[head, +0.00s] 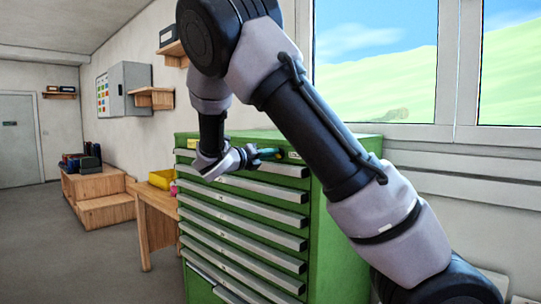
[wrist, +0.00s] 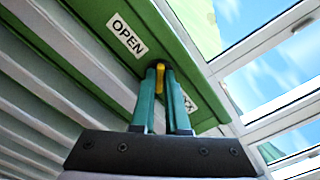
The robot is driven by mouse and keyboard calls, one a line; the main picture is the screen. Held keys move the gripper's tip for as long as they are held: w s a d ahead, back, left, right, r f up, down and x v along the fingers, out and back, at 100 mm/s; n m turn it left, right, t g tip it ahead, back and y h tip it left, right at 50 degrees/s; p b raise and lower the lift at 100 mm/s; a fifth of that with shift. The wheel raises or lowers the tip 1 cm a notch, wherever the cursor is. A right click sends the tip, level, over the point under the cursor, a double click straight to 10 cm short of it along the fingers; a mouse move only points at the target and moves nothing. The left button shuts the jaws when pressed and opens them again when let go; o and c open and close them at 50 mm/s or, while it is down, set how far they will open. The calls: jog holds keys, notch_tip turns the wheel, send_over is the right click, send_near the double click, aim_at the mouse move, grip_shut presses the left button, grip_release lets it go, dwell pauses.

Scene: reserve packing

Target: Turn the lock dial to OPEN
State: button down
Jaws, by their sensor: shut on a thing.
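The green drawer cabinet (head: 345,225) stands in front of me, with its lock on the top front strip. In the wrist view the yellow lock dial (wrist: 160,77) sits between the teal fingertips of my gripper (wrist: 160,71). The fingers are shut on the dial, which is mostly hidden by them. A white OPEN label (wrist: 128,36) is up and to the left of the dial. A second label (wrist: 190,104) is partly covered by the right finger, and its text cannot be read. In the head view my gripper (head: 268,153) reaches the cabinet's top strip.
Long drawer handles (head: 245,225) run across the cabinet front below my gripper. A wooden table (head: 157,212) with a yellow bin (head: 161,179) stands left of the cabinet. Windows (head: 378,55) are behind it.

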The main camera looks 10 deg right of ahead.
jog(key=c, duration=0.9)
grip_release()
jog(key=v, duration=1.1)
jog(key=shift+d, duration=0.1)
jog(key=s+d+f+m+g+y, duration=0.4)
jog(key=s+d+m+g, duration=0.1)
jog(key=d+m, duration=0.3)
jog(key=s+d+f+m+g+y, duration=0.3)
jog(key=s+d+m+g+y, duration=0.15)
jog(key=d+m, duration=0.4)
jog(key=s+r+m+t+y, duration=0.2)
jog(key=s+r+m, duration=0.1)
jog(key=m, duration=0.4)
jog(key=s+a+r+m+t+y, duration=0.1)
jog(key=s+r+m+t+y, duration=0.1)
jog(key=s+m, duration=0.4)
jog(key=s+a+r+m+t+y, duration=0.1)
jog(key=s+r+m+y, duration=0.3)
jog(key=m, duration=0.5)
jog(key=shift+s+t, duration=0.55)
jog(key=shift+s, duration=0.05)
